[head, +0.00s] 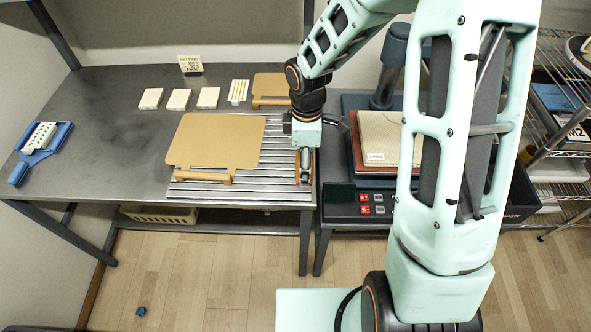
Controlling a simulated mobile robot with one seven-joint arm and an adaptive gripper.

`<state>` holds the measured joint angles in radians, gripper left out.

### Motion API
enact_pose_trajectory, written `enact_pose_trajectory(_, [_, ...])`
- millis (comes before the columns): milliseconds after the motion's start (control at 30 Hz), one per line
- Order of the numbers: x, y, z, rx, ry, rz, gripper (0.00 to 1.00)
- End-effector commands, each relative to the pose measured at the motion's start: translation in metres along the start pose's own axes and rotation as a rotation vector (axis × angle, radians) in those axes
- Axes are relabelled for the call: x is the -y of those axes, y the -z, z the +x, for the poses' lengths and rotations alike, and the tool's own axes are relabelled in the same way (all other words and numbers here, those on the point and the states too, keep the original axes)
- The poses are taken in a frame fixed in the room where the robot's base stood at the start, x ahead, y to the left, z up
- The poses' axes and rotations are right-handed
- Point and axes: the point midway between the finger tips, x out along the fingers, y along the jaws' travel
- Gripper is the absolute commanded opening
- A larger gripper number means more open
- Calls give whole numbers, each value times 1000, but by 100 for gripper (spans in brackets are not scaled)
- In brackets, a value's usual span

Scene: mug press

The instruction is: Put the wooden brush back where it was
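My gripper (305,180) points down at the right end of the slatted metal plate (245,195) on the grey workbench. A narrow brown wooden piece (298,163), perhaps the wooden brush, shows right at the fingers. The fingers largely cover it, and I cannot tell whether they are closed on it or only beside it. A tan board (216,138) with a wooden bar (205,176) along its front edge lies over the left part of the slatted plate, just left of my gripper.
A second tan board (271,84), several white blocks (180,98), a striped card (238,90) and a small sign (190,63) stand behind. A blue tray (40,155) is at far left. A press (387,135) stands right of my gripper.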

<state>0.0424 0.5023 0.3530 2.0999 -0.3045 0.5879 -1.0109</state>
Motion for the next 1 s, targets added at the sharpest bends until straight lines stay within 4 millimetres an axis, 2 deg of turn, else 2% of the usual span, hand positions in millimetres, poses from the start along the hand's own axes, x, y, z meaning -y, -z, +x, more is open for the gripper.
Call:
enact_pose_trajectory(100, [-8,12,17,0,2,-3,52])
enact_pose_trajectory(200, [-12,17,24,0,-1,0,52])
enact_pose_trajectory(367, [-16,22,32,0,0,-2,52])
enact_pose_trajectory(600, [-17,24,60,1,1,-1,52])
enact_pose_trajectory(1000, [-18,23,67,0,-2,0,52])
